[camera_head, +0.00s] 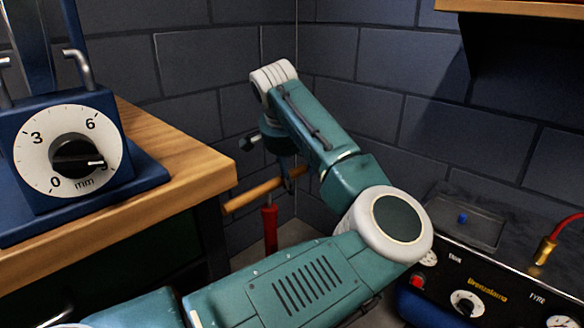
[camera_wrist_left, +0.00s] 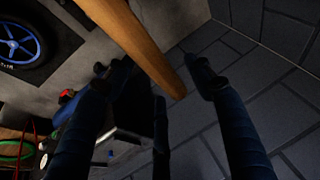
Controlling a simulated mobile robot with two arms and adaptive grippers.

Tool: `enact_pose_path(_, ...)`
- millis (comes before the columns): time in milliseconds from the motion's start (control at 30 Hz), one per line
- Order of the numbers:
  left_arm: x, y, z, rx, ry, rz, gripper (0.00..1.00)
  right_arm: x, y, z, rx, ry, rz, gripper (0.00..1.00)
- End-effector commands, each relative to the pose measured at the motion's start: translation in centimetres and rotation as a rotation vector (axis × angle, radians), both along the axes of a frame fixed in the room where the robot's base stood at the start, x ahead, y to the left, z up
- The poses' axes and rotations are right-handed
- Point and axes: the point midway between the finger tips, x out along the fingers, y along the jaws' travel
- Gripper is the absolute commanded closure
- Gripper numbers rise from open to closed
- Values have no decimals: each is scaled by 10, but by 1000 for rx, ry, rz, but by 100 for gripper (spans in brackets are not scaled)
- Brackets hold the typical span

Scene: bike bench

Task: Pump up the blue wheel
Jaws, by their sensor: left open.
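A wooden bar handle (camera_head: 250,196) shows in the head view beyond the bench corner, with a red upright part (camera_head: 270,229) below it; they look like a floor pump. My left gripper (camera_head: 284,172) is at the bar's right part, pointing down, its fingers partly hidden. In the left wrist view my left gripper (camera_wrist_left: 150,68) is open, and the wooden bar (camera_wrist_left: 140,45) runs between its fingers; contact cannot be told. A wheel with blue spokes and rim (camera_wrist_left: 18,42) and dark tyre shows at the upper left there. My right gripper is not in view.
A wooden workbench (camera_head: 190,172) stands left, bearing a blue device with a millimetre dial (camera_head: 70,155). A compressor panel (camera_head: 490,290) with gauges, knob and red hose (camera_head: 567,224) is at right. Dark block walls (camera_head: 370,90) close the corner. Green hoops (camera_wrist_left: 15,148) show in the wrist view.

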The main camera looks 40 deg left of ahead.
Motion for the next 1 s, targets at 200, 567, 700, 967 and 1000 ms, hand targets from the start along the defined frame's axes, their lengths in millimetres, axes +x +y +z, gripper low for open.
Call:
enact_pose_path(200, 5, 2, -14, 0, 1, 1, 46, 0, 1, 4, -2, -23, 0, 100)
enact_pose_path(567, 6, 2, -14, 0, 1, 0, 64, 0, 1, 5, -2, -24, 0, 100)
enact_pose_path(700, 6, 2, -14, 0, 1, 0, 92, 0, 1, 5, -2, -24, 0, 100)
enact_pose_path(967, 6, 2, 9, 1, -2, 0, 100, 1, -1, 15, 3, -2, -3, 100)
enact_pose_path(1000, 7, 2, 20, 1, -4, 0, 100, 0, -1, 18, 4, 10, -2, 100)
